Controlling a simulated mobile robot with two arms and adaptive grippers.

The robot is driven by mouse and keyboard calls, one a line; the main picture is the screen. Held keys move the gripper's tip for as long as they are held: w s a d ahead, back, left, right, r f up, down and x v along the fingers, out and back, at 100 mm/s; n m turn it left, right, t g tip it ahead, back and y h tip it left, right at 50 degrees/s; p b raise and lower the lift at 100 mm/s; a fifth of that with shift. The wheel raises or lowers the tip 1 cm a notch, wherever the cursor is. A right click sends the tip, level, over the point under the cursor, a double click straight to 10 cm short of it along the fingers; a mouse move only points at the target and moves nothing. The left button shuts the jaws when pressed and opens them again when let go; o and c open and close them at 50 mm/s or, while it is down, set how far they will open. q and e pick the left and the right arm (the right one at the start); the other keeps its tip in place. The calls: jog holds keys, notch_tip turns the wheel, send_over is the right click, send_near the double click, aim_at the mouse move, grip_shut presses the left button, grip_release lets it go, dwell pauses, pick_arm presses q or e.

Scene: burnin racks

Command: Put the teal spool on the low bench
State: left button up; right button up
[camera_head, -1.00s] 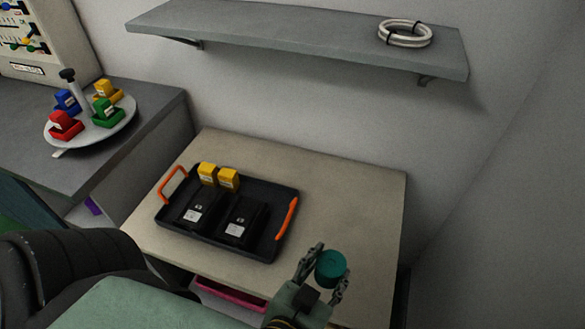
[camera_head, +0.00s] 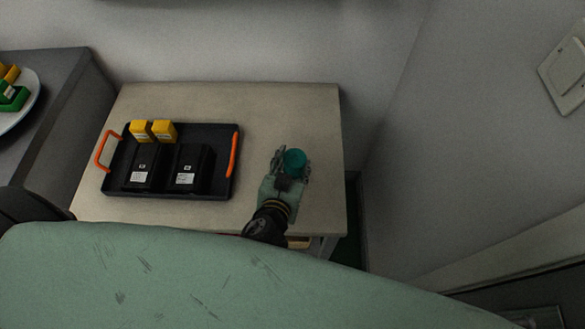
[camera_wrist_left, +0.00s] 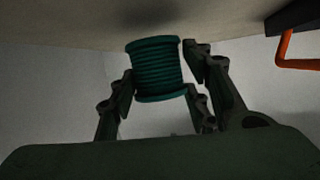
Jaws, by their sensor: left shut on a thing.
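The teal spool (camera_head: 294,162) is between the fingers of my left gripper (camera_head: 290,165), over the right part of the low bench (camera_head: 318,120). In the left wrist view the ribbed spool (camera_wrist_left: 156,68) sits between the two finger pairs of the left gripper (camera_wrist_left: 158,85), which is shut on it. The bench top (camera_wrist_left: 70,20) shows along the top of that view. I cannot tell whether the spool touches the bench. My right gripper is not in view.
A black tray (camera_head: 222,140) with orange handles stands on the bench's left part, holding two black blocks (camera_head: 190,165) and two yellow blocks (camera_head: 164,131). A wall rises behind the bench. Bare bench top lies around the spool, behind and to its right.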

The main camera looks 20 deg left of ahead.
pick_arm(q)
notch_tip(320, 180, down, 2)
jog(key=shift+f, duration=0.25)
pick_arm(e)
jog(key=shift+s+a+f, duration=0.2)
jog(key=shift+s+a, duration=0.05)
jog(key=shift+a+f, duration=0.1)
pick_arm(q)
jog(key=o, duration=1.3)
jog(key=shift+f, duration=0.1)
jog(key=shift+c, duration=0.2)
jog(key=shift+r, duration=0.2)
jog(key=b+v, duration=0.2)
jog(key=v, duration=0.8)
jog(key=shift+s+f+b, duration=0.15)
jog(key=shift+s+b, duration=0.05)
jog(key=shift+b, duration=0.2)
jog(key=shift+v, duration=0.9)
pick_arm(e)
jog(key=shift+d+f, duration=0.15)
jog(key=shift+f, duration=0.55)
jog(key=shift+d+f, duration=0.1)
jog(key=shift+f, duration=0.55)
